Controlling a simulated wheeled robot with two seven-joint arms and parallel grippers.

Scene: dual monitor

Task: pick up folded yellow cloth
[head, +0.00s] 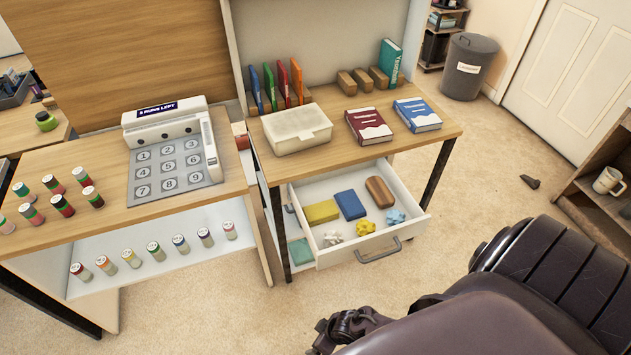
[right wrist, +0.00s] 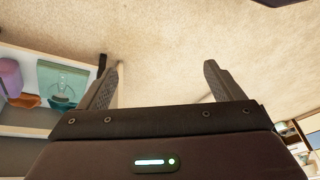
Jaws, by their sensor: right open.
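The folded yellow cloth (head: 321,211) lies flat in the open white drawer (head: 337,254), at its back left. A folded blue cloth (head: 350,204) lies just right of it. My right gripper (head: 338,330) shows at the bottom of the head view, in front of the drawer and apart from the cloth. In the right wrist view its two fingers are spread (right wrist: 162,80), with only carpet between them. The yellow cloth is not recognisable in the right wrist view. My left gripper is not in view.
The drawer also holds a brown block (head: 379,192) and small yellow, white and blue pieces. The desk (head: 430,140) above carries books and a cream box (head: 297,128). A table with a keypad (head: 170,165) and several small cylinders stands left. Carpet right of the drawer is mostly clear.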

